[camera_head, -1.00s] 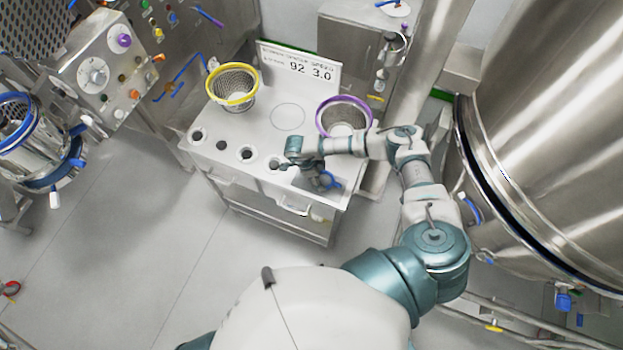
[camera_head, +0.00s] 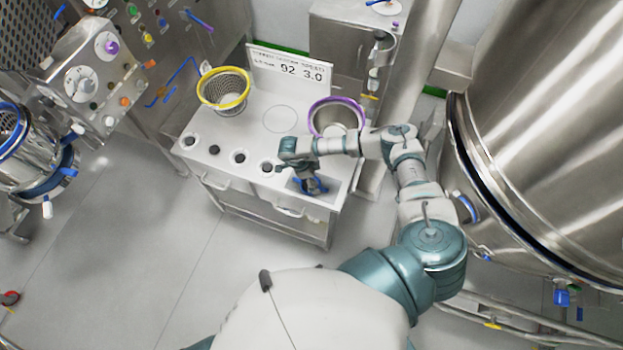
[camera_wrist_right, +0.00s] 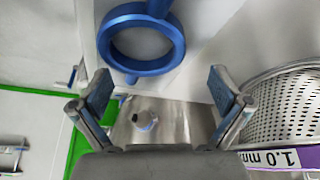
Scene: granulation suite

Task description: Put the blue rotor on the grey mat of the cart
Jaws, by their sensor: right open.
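The blue rotor (camera_head: 316,187), a ring with short arms, shows below my right gripper at the cart's front right corner, partly hidden by the gripper in the head view. In the right wrist view the rotor (camera_wrist_right: 177,38) is beyond my spread fingertips, and nothing is between the fingers. My right gripper (camera_head: 308,184) is open and points down; its fingers also show in the right wrist view (camera_wrist_right: 161,88). The grey mat (camera_head: 331,194) lies at that corner, around the rotor in the picture. I cannot tell exactly how the rotor touches it. My left gripper is out of view.
The cart top (camera_head: 250,120) also carries a yellow-rimmed basket (camera_head: 224,91), a purple-rimmed basket (camera_head: 337,118) close behind my right wrist, and a sign (camera_head: 290,72). A large steel vessel (camera_head: 540,130) stands at the right.

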